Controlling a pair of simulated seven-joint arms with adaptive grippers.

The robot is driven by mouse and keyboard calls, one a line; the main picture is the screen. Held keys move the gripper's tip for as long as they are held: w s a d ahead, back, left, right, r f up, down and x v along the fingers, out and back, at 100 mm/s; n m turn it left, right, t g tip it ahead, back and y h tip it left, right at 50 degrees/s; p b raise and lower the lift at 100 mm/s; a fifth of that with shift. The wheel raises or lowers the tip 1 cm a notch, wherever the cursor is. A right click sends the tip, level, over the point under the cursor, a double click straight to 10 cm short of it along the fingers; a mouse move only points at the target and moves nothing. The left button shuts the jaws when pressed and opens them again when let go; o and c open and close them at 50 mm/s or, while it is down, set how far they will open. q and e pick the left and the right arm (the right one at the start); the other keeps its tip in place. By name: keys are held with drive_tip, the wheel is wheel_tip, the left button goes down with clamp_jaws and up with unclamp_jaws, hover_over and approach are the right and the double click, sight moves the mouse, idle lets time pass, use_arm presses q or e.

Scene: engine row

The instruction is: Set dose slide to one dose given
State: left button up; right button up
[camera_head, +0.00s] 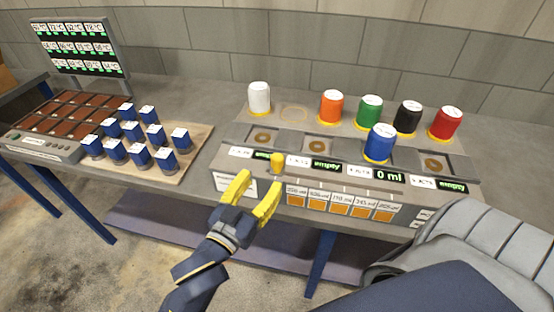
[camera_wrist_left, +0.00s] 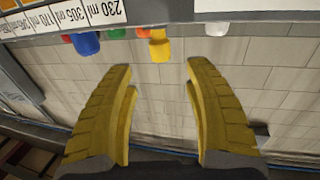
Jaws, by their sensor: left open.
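The dose slide's yellow knob (camera_head: 277,160) stands at the left end of a row of tick marks on the front of the grey dosing console (camera_head: 222,160). In the left wrist view, a yellow-orange knob (camera_wrist_left: 158,46) shows at the top, beyond the fingertips. My left gripper (camera_head: 259,183) is open and empty, just in front of and below the knob. Its two yellow fingers (camera_wrist_left: 160,72) are spread wide, apart from the knob. My right gripper is not in view.
White (camera_head: 259,98), orange (camera_head: 330,106), green (camera_head: 369,111), black (camera_head: 407,118) and red (camera_head: 446,123) canisters stand behind.

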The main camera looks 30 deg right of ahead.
sight(274, 164)
use_arm(q)
drive_tip(key=x, duration=0.8)
drive_tip(key=shift+w+d, duration=0.3)
drive_tip(key=shift+o, duration=0.2)
clamp_jaws()
